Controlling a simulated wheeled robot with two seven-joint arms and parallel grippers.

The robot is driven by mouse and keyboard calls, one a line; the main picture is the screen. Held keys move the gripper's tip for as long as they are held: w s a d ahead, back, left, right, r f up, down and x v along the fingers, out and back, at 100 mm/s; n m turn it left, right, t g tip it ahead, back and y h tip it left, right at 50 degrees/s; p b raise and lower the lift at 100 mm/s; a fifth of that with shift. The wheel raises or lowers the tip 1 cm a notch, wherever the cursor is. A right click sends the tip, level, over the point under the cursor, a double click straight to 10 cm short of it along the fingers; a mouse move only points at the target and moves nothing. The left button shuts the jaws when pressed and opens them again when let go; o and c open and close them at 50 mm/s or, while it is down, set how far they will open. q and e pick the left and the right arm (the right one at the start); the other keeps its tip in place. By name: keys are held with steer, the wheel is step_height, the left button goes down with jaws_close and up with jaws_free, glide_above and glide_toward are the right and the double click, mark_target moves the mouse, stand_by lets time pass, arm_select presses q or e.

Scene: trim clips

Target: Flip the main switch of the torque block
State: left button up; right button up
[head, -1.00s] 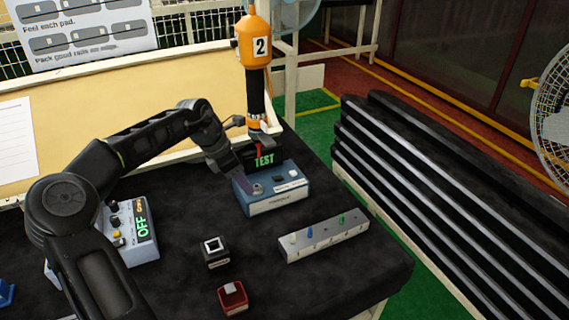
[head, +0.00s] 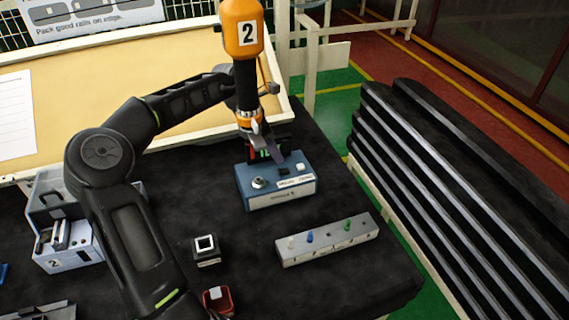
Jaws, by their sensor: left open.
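The torque block (head: 282,196) is a blue box with a grey front label on the black table. Its top carries a round metal knob (head: 259,183) at left, a black switch (head: 283,170) in the middle and a white button (head: 300,167) at right. A dark display at its back is mostly hidden behind my gripper. My left gripper (head: 273,153) is open and points down just above the back of the block, near the black switch. I cannot tell whether it touches. My right gripper is not in view.
An orange hanging tool marked 2 (head: 242,35) is close to my left wrist. A grey strip with coloured pegs (head: 328,240), a black block (head: 206,251) and a red block (head: 218,300) stand in front. A grey unit (head: 70,258) is at left.

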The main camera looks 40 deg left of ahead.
mark_target(286, 170)
arm_select(q)
steer(key=x, duration=0.7)
steer(key=shift+w+d+f, duration=0.1)
steer(key=shift+w+f, duration=0.05)
steer(key=shift+f, duration=0.15)
jaws_close()
stand_by(0.4)
